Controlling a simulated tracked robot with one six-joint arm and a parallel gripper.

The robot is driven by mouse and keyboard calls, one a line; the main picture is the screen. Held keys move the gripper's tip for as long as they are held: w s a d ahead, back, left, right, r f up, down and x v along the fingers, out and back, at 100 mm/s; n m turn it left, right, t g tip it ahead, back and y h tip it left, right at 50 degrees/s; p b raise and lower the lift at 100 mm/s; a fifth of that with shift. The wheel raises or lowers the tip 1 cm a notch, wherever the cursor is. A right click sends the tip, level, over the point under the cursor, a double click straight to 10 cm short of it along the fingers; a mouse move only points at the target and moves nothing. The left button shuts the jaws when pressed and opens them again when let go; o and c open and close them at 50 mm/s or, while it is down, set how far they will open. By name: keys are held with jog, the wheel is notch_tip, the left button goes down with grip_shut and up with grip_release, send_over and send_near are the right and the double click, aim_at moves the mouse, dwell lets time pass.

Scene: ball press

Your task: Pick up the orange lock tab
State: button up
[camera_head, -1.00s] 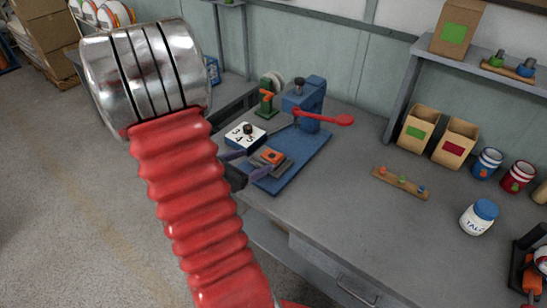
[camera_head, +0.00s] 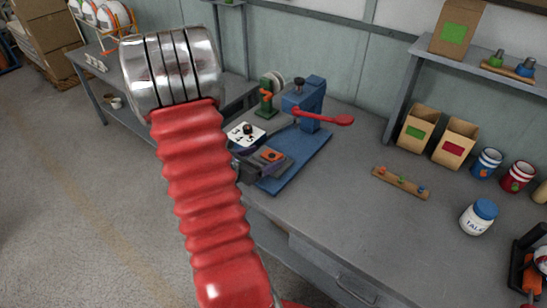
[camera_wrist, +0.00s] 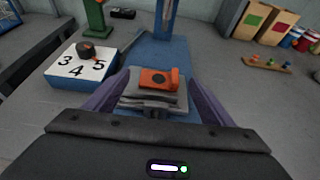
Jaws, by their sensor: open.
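The orange lock tab (camera_wrist: 158,79) lies flat on top of a grey block on the blue press base, with a dark round spot in its middle. It also shows in the head view (camera_head: 271,155). My gripper (camera_wrist: 152,88) is open, its two purple-grey fingers on either side of the grey block and tab in the wrist view. The fingers appear apart from the tab.
The blue press (camera_head: 312,105) with a red lever stands behind the tab. A white dial board with numbers (camera_wrist: 84,65) is at left. A green stand (camera_head: 267,98) is behind.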

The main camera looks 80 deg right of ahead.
aim_at(268, 158)
jog(key=x, duration=0.3)
jog(key=shift+d+f, duration=0.1)
jog(key=shift+f, duration=0.05)
dwell(0.4)
jog(key=c, duration=1.1)
jog(key=shift+c, duration=0.2)
notch_tip(268, 158, up, 10)
dwell(0.3)
dwell(0.4)
